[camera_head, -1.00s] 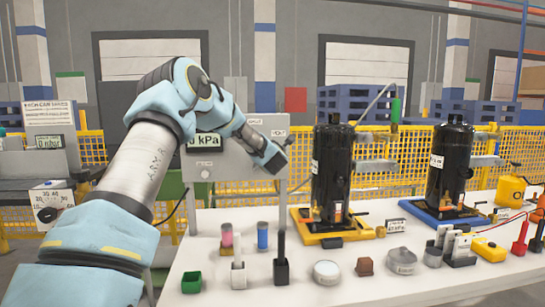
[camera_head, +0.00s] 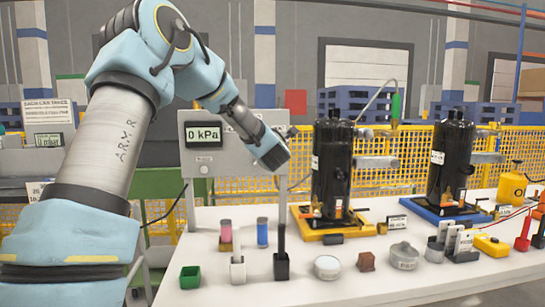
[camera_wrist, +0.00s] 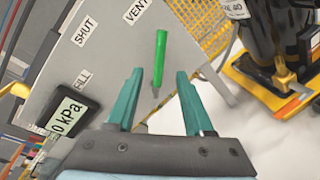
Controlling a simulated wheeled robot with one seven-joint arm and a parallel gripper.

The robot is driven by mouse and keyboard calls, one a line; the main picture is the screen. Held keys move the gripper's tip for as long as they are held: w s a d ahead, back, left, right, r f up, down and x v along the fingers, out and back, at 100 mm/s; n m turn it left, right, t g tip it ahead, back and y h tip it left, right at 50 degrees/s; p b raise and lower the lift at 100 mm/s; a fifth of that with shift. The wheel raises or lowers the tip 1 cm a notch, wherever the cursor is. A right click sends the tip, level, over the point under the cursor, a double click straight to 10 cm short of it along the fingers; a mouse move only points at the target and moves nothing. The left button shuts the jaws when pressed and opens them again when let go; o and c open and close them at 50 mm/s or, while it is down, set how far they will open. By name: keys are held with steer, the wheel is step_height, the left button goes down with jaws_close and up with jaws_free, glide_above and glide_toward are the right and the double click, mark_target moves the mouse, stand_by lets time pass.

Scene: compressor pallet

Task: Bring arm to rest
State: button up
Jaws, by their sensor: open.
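My gripper (camera_wrist: 157,102) shows in the wrist view with its two teal fingers apart and nothing between them. In the head view my arm reaches up from the lower left, bends at the elbow and points down to the right. Its end is in front of the grey gauge panel (camera_head: 187,165), and the fingers cannot be made out there. The panel's display (camera_head: 203,135) reads 0 kPa; the display also shows in the wrist view (camera_wrist: 66,116). A green handle (camera_wrist: 159,58) is seen beyond the fingers, beside the labels SHUT and VENT.
The white table (camera_head: 350,285) carries two black compressors (camera_head: 332,175) (camera_head: 449,165) on yellow and blue bases. Along its front stand a green box (camera_head: 190,277), a black holder (camera_head: 281,265), a round tin (camera_head: 327,267) and a brown block (camera_head: 366,261). Yellow fencing (camera_head: 380,178) runs behind.

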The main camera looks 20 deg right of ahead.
steer(key=shift+s+a, duration=0.15)
steer(key=shift+s, duration=0.3)
steer(key=s+a+f+m+g+y+p, duration=0.1)
steer(key=s+a+f+m+g, duration=0.1)
steer(key=s+a+f+m, duration=0.25)
steer(key=s+a+f+m+g+p, duration=0.1)
steer(key=s+a+f+m+g, duration=0.2)
steer(key=a+m, duration=0.4)
steer(key=s+a+f+m+g+y+p, duration=0.1)
steer(key=s+a+f+m+g, duration=0.1)
steer(key=s+a+m, duration=0.4)
steer(key=s+a+f+m+g+y, duration=0.1)
steer(key=s+a+f+m+g, duration=0.1)
steer(key=s+a, duration=0.6)
steer(key=s+a+f+m+g+y+p, duration=0.1)
steer(key=s+a+f+m+g, duration=0.2)
steer(key=s+a, duration=0.6)
steer(key=shift+s+m+g+y+p, duration=0.35)
steer(key=shift+s+m+g, duration=0.25)
steer(key=shift+g, duration=0.3)
steer(key=shift+w+a, duration=0.1)
stand_by(1.5)
